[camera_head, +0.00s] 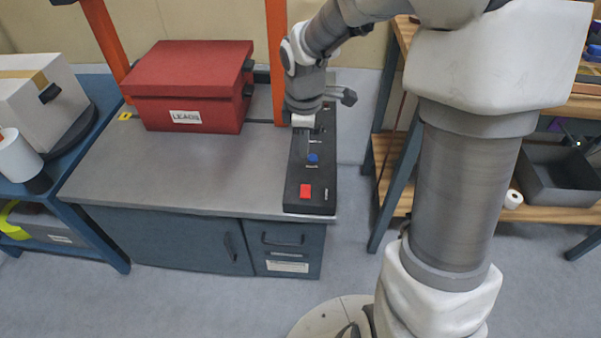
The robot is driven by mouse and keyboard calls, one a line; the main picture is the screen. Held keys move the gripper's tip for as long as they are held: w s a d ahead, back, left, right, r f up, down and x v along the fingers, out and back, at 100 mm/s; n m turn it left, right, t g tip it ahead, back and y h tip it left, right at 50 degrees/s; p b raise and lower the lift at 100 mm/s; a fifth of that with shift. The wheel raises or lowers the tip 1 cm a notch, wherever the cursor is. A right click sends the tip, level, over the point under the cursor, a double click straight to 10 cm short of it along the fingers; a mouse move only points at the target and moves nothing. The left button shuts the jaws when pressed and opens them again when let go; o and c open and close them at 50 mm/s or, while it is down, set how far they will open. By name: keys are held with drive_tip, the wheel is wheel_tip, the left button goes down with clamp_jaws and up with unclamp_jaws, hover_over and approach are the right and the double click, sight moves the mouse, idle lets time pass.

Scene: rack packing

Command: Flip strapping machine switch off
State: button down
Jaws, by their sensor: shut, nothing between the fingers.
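The strapping machine has a grey top (185,180) with an orange arch post (277,60) rising from it. Its black control panel (323,178) runs along the right edge, with a red button (305,191) at the near end and a blue knob (313,158) further back. My gripper (304,121) is shut and empty, pointing down at the panel's far part. The arm and gripper hide that part, so I cannot tell the switch's position or whether the fingers touch it.
A red box labelled LEADS (190,90) sits on the machine top. A blue cart (75,110) with a white box (42,90) stands at left. A wooden shelf unit (565,205) with a dark grey bin (562,180) stands at right. The panel's near end is clear.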

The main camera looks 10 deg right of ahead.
sight(304, 187)
drive_tip(key=shift+s+f, duration=0.1)
idle(0.4)
drive_tip(key=f+b, duration=0.2)
drive_tip(key=f, duration=0.2)
drive_tip(key=w+f+b, duration=0.1)
drive_tip(key=f+b, duration=0.1)
drive_tip(key=f, duration=0.3)
drive_tip(key=f+b, duration=0.2)
drive_tip(key=f, duration=0.2)
drive_tip(key=shift+w+d+f, duration=0.25)
drive_tip(key=shift+w+f, duration=0.1)
drive_tip(key=shift+r, duration=0.1)
